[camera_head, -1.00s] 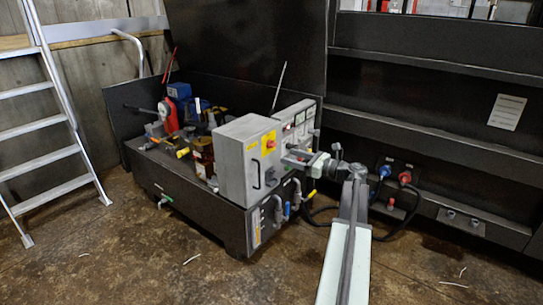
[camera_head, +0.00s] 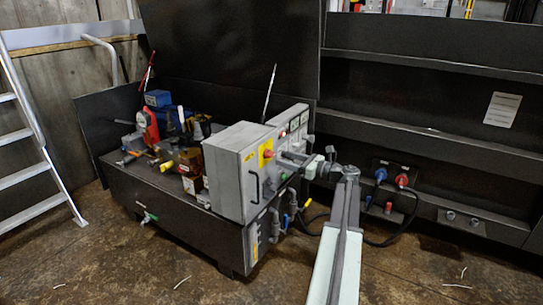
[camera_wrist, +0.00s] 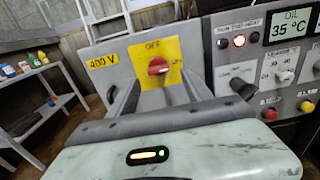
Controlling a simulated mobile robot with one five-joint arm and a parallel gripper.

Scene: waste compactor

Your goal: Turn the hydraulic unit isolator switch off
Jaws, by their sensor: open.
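The isolator switch is a red knob (camera_wrist: 158,67) on a yellow plate (camera_wrist: 172,48), marked OFF above and ON at the right. Its grip looks roughly level, toward ON. In the head view the red knob (camera_head: 268,154) shows on the front of a grey box (camera_head: 231,170). My gripper (camera_head: 288,158) is beside the right part of that box. In the wrist view my gripper (camera_wrist: 166,88) is open, with its fingers low on either side of the knob. It looks empty; I cannot tell whether it touches the knob.
A control panel (camera_wrist: 285,55) with lamps, buttons and an oil display reading 35 °C is close on the right. A shelf (camera_wrist: 52,115) with bottles and a ladder (camera_head: 40,150) stand left. Cables and sockets (camera_head: 400,180) are at right. The foreground floor is open.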

